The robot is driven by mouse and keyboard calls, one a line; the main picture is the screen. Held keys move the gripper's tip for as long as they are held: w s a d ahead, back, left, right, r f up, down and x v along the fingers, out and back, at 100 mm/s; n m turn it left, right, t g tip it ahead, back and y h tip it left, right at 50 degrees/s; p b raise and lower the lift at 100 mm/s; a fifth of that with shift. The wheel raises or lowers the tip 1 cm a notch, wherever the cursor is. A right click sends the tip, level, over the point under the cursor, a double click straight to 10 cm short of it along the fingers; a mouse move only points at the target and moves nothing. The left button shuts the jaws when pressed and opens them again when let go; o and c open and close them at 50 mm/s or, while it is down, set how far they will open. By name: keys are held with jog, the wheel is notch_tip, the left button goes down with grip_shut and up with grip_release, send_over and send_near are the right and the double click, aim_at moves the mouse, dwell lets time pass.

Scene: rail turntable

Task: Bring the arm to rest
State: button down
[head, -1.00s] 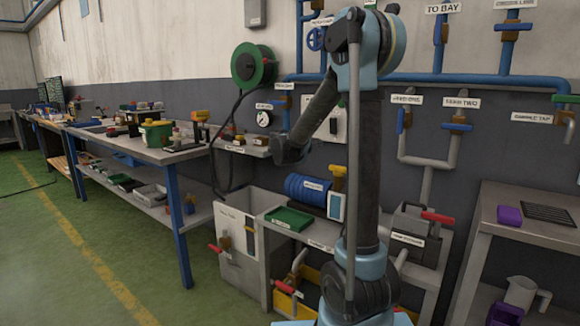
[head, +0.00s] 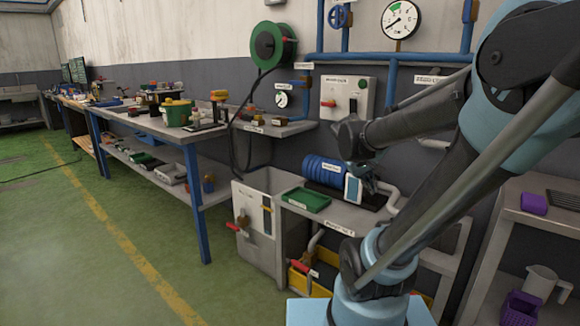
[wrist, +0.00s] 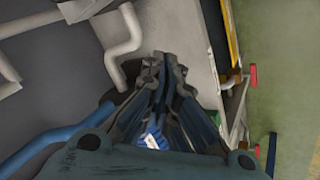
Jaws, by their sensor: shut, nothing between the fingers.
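My gripper (head: 370,184) points down at the end of my bent arm, over the right part of the low bench (head: 345,214). In the head view it is small and partly merges with the dark surface behind it. In the wrist view my gripper (wrist: 165,62) has its fingers together, with nothing held between them. A ribbed blue cylinder (head: 322,169) lies just left of the gripper in the head view, with a white-and-blue box (head: 353,188) beside it. Whether the gripper touches either of them cannot be told.
A green tray (head: 306,200) lies on the low bench. A grey pipe (head: 392,196) rises behind the gripper, and a bent pale pipe (wrist: 124,45) shows close by in the wrist view. A shelf (head: 535,222) with purple items stands right.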

jog(key=s+a+f+m+g+y, duration=0.1)
jog(key=s+a+f+y, duration=0.1)
jog(key=s+f, duration=0.3)
jog(key=s+a+f+m+g+y, duration=0.1)
jog(key=s+a+f+y, duration=0.2)
jog(key=s, duration=0.7)
jog(key=shift+s+a+f+m, duration=0.35)
jog(key=shift+a+f, duration=0.55)
jog(key=shift+a, duration=0.25)
jog(key=w+d+r+n+t+h, duration=0.1)
jog(key=w+d+r+n+h, duration=0.1)
jog(key=w+r+n, duration=0.75)
jog(key=w+d+r+n+t+h, duration=0.2)
jog(key=w+r+n, duration=0.3)
jog(key=w+r, duration=0.85)
jog(key=w+a+r+n+t+h, duration=0.1)
jog(key=w+r+n, duration=0.3)
jog(key=w, duration=0.4)
jog(key=w+a+r+n+t+h, duration=0.1)
jog(key=w+r+n, duration=0.3)
jog(key=w, duration=0.4)
jog(key=w+a+r+n+t+h, duration=0.1)
jog(key=w+a+r+n, duration=0.2)
jog(key=w+n, duration=0.2)
jog(key=w, duration=0.3)
jog(key=shift+w+r, duration=0.35)
jog(key=shift+r, duration=0.05)
